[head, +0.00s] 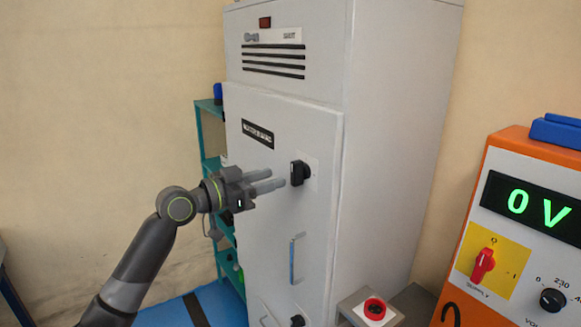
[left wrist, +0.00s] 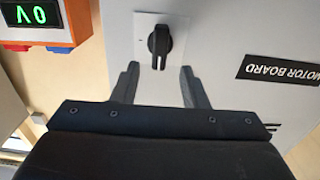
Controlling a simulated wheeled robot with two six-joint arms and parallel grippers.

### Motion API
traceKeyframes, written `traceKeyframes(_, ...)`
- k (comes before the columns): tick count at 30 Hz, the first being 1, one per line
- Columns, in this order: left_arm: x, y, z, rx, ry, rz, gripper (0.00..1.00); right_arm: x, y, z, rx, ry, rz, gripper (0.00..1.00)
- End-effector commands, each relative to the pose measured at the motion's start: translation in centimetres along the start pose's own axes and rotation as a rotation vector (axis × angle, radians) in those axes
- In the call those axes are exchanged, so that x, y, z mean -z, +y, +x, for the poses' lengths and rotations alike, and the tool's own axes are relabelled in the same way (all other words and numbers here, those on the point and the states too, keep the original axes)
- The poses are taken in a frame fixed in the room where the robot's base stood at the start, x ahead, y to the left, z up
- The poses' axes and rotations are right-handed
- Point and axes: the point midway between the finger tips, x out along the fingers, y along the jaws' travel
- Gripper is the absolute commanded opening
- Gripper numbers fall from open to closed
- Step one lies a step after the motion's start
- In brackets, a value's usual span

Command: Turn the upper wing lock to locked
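The upper wing lock (head: 300,172) is a black knob on a light plate, on the tall grey cabinet's door (head: 285,130). In the left wrist view the wing lock (left wrist: 159,42) shows its wing standing along the picture's vertical. My left gripper (head: 277,180) points at the knob from the left. In the left wrist view the left gripper (left wrist: 159,78) is open, its two fingers apart with nothing between them. The knob lies just beyond the fingertips, in line with the gap. A lower black knob (head: 297,320) shows at the bottom of the door. My right gripper is not in view.
A blue handle (head: 292,260) is on the door below the upper lock. An orange panel (head: 513,135) reading 0 V with a red switch (head: 482,265) stands at right. A red button (head: 375,308) is in front. Teal shelves (head: 207,135) stand behind the cabinet.

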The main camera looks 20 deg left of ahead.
Motion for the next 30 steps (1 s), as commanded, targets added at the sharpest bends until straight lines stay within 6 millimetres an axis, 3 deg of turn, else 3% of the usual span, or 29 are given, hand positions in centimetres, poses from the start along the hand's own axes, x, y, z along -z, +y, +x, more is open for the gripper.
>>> traceKeyframes(6, 0.3, 0.1, 3.4, -0.002, 0.002, -0.005, 0.4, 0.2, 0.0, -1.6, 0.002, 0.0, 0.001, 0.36)
traceKeyframes(12, 0.2, 0.0, 5.6, 0.0, 0.001, -0.002, 0.4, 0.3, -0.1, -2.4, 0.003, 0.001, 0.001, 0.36)
traceKeyframes(24, 0.0, 0.0, 6.3, 0.0, 0.0, 0.001, 0.4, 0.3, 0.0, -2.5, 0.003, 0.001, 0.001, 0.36)
traceKeyframes(30, 0.0, 0.0, 6.3, 0.0, 0.0, 0.0, 0.16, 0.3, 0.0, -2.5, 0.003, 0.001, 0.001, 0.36)
